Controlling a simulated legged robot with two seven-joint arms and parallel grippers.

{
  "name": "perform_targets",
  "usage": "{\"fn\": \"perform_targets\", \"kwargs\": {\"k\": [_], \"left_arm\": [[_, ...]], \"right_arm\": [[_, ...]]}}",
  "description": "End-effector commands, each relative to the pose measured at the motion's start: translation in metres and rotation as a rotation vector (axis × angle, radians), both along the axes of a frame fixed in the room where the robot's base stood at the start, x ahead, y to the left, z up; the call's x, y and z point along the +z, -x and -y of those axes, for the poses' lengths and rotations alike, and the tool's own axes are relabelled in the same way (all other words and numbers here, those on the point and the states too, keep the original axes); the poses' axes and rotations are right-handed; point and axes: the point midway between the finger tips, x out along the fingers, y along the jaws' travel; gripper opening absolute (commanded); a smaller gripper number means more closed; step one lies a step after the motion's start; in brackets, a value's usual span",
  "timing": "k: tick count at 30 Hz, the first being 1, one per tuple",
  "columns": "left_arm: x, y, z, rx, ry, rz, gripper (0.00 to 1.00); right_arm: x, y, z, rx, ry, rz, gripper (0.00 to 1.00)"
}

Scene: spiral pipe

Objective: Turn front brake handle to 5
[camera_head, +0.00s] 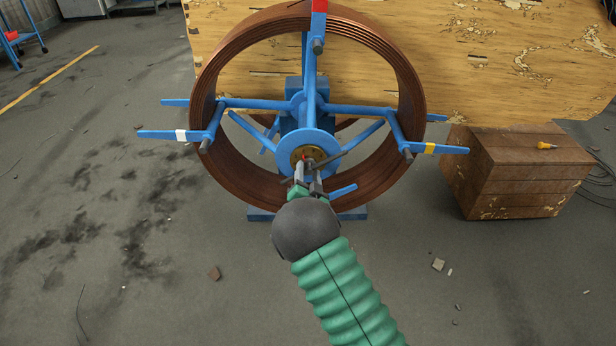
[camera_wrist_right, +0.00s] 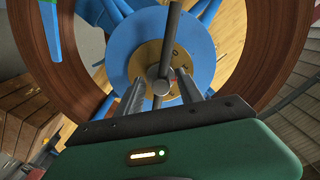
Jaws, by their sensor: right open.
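The front brake handle (camera_wrist_right: 170,40) is a grey bar with a round hub, set across a brass dial (camera_wrist_right: 148,57) at the centre of a blue disc (camera_wrist_right: 122,68). In the wrist view the bar runs nearly upright; the dial markings are too small to read surely. In the head view the brass dial (camera_head: 300,153) sits low on the blue reel, partly behind my gripper. My right gripper (camera_head: 308,181) is open in front of the dial. In the wrist view its fingers (camera_wrist_right: 161,82) stand on either side of the handle's hub; contact cannot be told. My left gripper is not in view.
A large copper pipe coil (camera_head: 212,75) surrounds the blue spoked frame (camera_head: 262,104), whose arms stick out both sides. A wooden crate (camera_head: 505,185) with a yellow-handled tool (camera_head: 546,145) stands right. A wooden panel (camera_head: 500,50) is behind. The floor at left is mostly clear.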

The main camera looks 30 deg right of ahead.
Motion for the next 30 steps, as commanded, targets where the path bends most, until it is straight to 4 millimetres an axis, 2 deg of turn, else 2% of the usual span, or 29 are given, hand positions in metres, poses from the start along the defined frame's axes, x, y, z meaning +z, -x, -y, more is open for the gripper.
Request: {"fn": "perform_targets", "kwargs": {"k": [8, 18, 30], "left_arm": [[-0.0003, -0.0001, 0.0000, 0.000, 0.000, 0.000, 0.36], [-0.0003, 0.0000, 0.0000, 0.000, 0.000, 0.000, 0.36], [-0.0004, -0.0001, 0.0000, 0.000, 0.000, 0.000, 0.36]], "right_arm": [[0.0005, -0.0020, 0.0018, -0.001, 0.000, 0.000, 0.44], [0.0001, -0.0016, 0.0019, -0.002, -0.001, -0.001, 0.00], [-0.0011, -0.0013, 0.0018, -0.001, -0.001, -0.003, 0.00]]}}
